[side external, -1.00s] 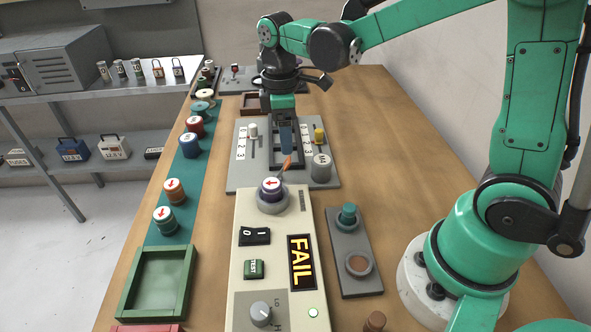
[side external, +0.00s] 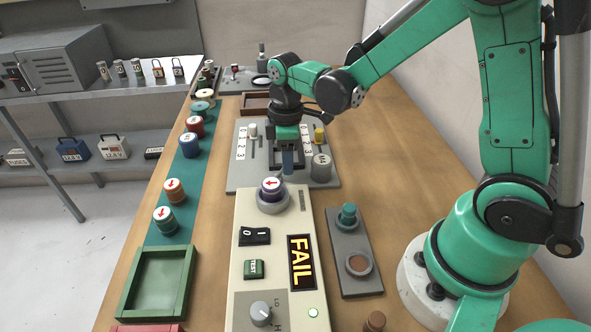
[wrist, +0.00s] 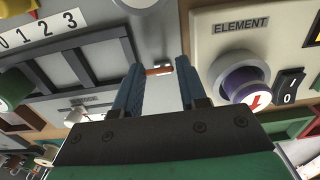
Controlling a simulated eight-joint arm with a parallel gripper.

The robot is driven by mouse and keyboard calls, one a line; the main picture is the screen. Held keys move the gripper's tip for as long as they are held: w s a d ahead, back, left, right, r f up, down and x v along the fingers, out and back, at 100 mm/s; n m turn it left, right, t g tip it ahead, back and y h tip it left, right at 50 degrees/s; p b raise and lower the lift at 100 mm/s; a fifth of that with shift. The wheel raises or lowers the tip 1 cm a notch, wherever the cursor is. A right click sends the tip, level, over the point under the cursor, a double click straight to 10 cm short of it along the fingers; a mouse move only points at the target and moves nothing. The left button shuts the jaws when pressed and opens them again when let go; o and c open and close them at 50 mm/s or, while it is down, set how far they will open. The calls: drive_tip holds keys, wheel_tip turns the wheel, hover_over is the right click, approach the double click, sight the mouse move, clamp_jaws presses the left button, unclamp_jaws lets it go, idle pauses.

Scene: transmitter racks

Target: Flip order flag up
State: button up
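The small orange flag (wrist: 159,70) shows in the wrist view between my fingertips, close to the left one. It is seen nearly end-on, so its angle is hard to tell. In the side view it is hidden behind my fingers. My gripper (side external: 287,172) points down at the near edge of the grey slider panel (side external: 235,178), just behind the cream tester (side external: 246,205). In the wrist view my gripper (wrist: 161,78) has its two blue fingers apart, with a gap around the flag. I cannot tell whether a finger touches it.
A purple element with a red arrow (side external: 271,186) sits in the tester's socket, close in front of my fingers. A grey cylinder (side external: 321,167) stands just to their right. A FAIL display (side external: 301,262) is on the tester.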

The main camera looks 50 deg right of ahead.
clamp_jaws()
drive_tip(key=shift+w+a+r+g+h, duration=0.15)
drive_tip(key=shift+w+a+g+h, duration=0.3)
drive_tip(key=shift+g+h, duration=0.35)
drive_tip(key=shift+w+a+g+h, duration=0.3)
drive_tip(key=shift+g+h, duration=0.35)
drive_tip(key=shift+w+a+g+h, duration=0.25)
drive_tip(key=shift+g+h, duration=0.4)
drive_tip(key=o, duration=0.5)
unclamp_jaws()
